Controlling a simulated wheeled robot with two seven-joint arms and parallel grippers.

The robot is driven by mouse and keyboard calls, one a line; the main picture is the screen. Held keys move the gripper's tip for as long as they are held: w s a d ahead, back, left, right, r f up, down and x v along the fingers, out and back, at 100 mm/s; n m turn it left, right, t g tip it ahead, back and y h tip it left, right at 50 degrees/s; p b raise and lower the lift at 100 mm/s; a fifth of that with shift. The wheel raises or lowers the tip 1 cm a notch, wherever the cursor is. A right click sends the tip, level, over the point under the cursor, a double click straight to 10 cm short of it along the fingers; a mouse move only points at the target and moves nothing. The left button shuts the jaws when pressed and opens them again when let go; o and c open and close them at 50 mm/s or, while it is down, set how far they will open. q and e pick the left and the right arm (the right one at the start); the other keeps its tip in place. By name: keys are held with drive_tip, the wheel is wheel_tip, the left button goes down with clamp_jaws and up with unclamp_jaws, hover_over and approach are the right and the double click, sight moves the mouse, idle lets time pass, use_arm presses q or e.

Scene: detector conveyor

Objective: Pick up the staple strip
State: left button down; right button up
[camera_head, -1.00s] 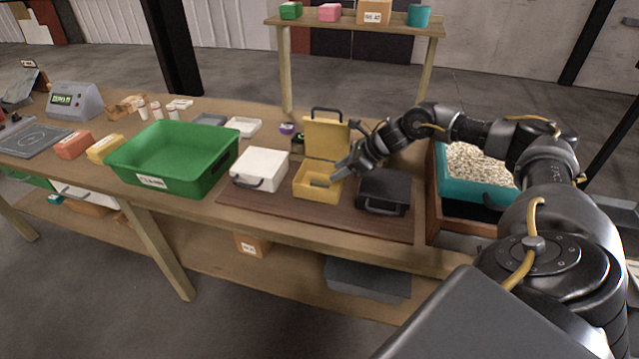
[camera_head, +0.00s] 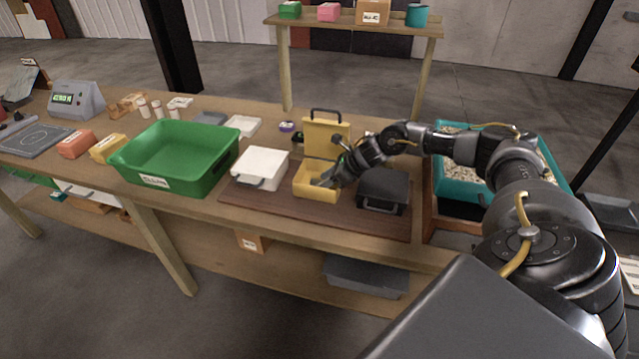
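A yellow case (camera_head: 316,191) stands open on a dark brown mat (camera_head: 290,209), its lid (camera_head: 327,137) raised at the back. A small grey piece, perhaps the staple strip, (camera_head: 322,182) shows inside the case, partly covered by my gripper; it is too small to make out clearly. My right gripper (camera_head: 329,181) reaches down into the case from the right, its fingertips at the grey piece. Whether its fingers are open or shut on the piece cannot be made out. My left gripper is not in view.
A closed white case (camera_head: 262,163) stands left of the yellow one and a closed black case (camera_head: 384,188) right of it. A large green bin (camera_head: 172,187) stands further left. A teal bin of pale pellets (camera_head: 460,190) is at the right, beneath my arm.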

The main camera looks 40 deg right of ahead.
clamp_jaws()
